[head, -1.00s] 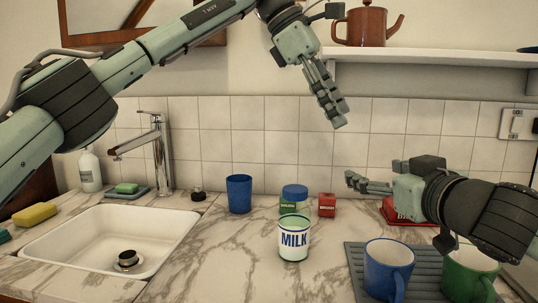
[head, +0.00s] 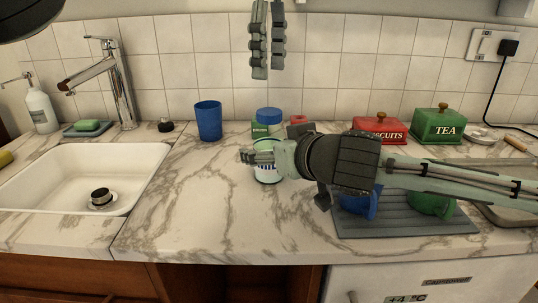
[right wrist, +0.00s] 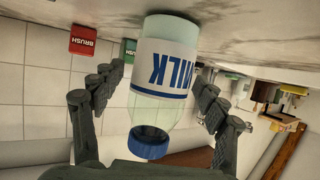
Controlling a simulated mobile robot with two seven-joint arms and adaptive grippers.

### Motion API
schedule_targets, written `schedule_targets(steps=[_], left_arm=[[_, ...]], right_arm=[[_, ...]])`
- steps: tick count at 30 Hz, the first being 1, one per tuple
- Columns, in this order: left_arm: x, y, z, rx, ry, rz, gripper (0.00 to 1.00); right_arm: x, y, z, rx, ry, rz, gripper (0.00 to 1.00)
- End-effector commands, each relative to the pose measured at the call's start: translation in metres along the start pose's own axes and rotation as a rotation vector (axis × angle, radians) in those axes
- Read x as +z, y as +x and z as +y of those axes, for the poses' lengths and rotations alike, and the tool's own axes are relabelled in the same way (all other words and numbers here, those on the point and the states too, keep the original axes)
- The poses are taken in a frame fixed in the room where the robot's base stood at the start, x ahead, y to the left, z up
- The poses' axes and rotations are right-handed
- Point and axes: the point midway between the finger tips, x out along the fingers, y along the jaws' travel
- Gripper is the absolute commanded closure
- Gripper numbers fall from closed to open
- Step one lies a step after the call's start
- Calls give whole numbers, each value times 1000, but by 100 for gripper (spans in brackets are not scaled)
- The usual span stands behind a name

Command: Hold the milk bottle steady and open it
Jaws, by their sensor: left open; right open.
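The milk bottle stands upright on the marble counter; its lower part (head: 268,174) shows below my right gripper (head: 262,157) in the head view. The right wrist view shows its white label with blue letters (right wrist: 165,68), clear glass and blue cap (right wrist: 150,147). The cap also shows above my right gripper in the head view (head: 268,115). My right gripper is open, with one finger on either side of the bottle and gaps visible. My left gripper (head: 268,68) is open and empty, pointing down above the cap.
A green box (head: 262,131) and a red box (head: 298,119) stand close behind the bottle. A blue cup (head: 209,121) is left of it. A blue mug (head: 358,205) and green mug (head: 430,203) sit on the grey mat (head: 400,222). The front-left counter is clear beside the sink (head: 85,175).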

Motion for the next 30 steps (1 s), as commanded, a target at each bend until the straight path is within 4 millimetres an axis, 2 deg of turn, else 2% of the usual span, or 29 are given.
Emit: schedule_targets(steps=[10,27,30], left_arm=[[0,0,0,0,0,-1,44],[0,0,0,1,0,-1,44],[0,0,0,1,0,-1,44]], right_arm=[[0,5,0,0,0,0,27],[0,4,0,0,0,0,97],[0,4,0,0,0,-1,100]])
